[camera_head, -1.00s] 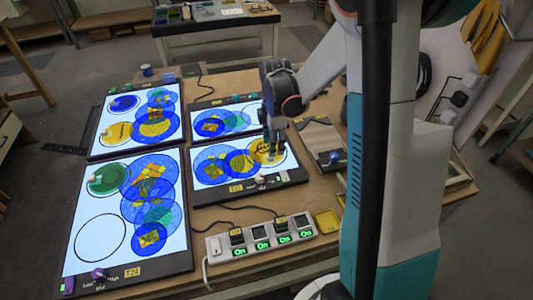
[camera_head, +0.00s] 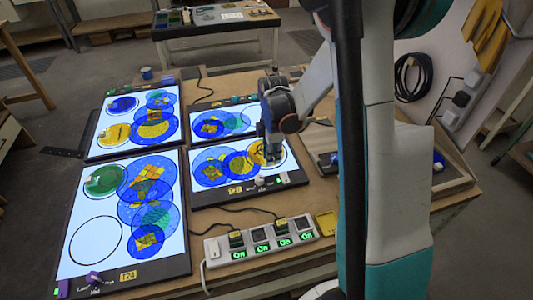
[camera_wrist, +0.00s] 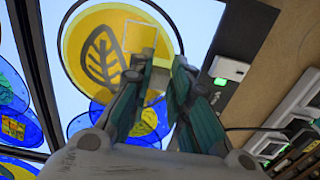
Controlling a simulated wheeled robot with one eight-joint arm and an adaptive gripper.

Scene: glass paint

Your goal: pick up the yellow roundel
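A yellow roundel (camera_wrist: 92,50) with a dark leaf drawing lies on a lit white panel in the wrist view. A pale square (camera_wrist: 141,37) shows on its right part. In the head view this yellow roundel (camera_head: 256,153) is on the lower right panel, partly hidden by my gripper (camera_head: 271,154). My gripper also shows in the wrist view (camera_wrist: 163,70), its two teal fingers apart over the roundel's right edge. A small yellowish patch shows between the fingertips; I cannot tell whether they touch anything. Another yellow roundel (camera_head: 113,136) lies on the upper left panel.
A green roundel (camera_head: 104,182) and an empty black ring (camera_head: 97,240) are on the lower left panel (camera_head: 165,264). Overlapping blue discs cover parts of the panels. A power strip (camera_head: 262,241) with lit switches lies in front. A black cable (camera_head: 412,78) hangs at right.

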